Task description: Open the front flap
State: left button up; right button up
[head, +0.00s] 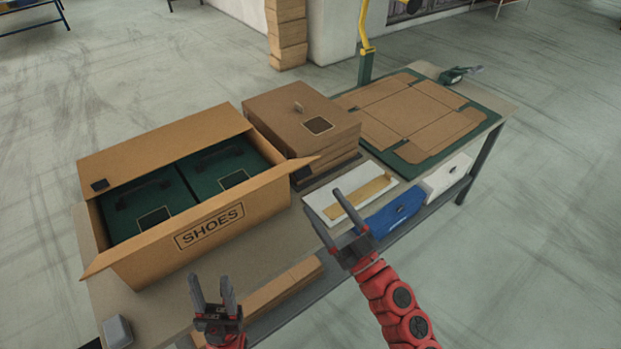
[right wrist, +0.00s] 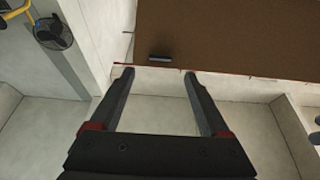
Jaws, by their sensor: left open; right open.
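An open brown carton (head: 165,245) marked SHOES stands on the table at the left of the head view, with two green shoe boxes (head: 150,205) inside. Its back flap (head: 165,140) stands up. Pointed cardboard corners stick out at both ends of its front side; I cannot tell exactly how the front flap lies. My left gripper (head: 211,283) is open and empty, in front of the carton. My right gripper (head: 322,201) is open, right of the carton and apart from it. Its fingers (right wrist: 157,75) show empty in the right wrist view.
Brown boxes (head: 310,135) are stacked right of the carton. A flat cardboard blank (head: 415,112) lies on a green mat (head: 490,119) behind. A white tray (head: 325,205), a blue item (head: 385,222) and a white item (head: 447,175) sit along the right edge.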

aim_at(304, 175)
jog(key=p+x, duration=0.1)
jog(key=x, duration=0.5)
jog(key=shift+w+a+r, duration=0.15)
jog(key=shift+w+a, duration=0.05)
jog(key=shift+w, duration=0.05)
jog(key=shift+c, duration=0.3)
grip_shut()
dwell(0.9)
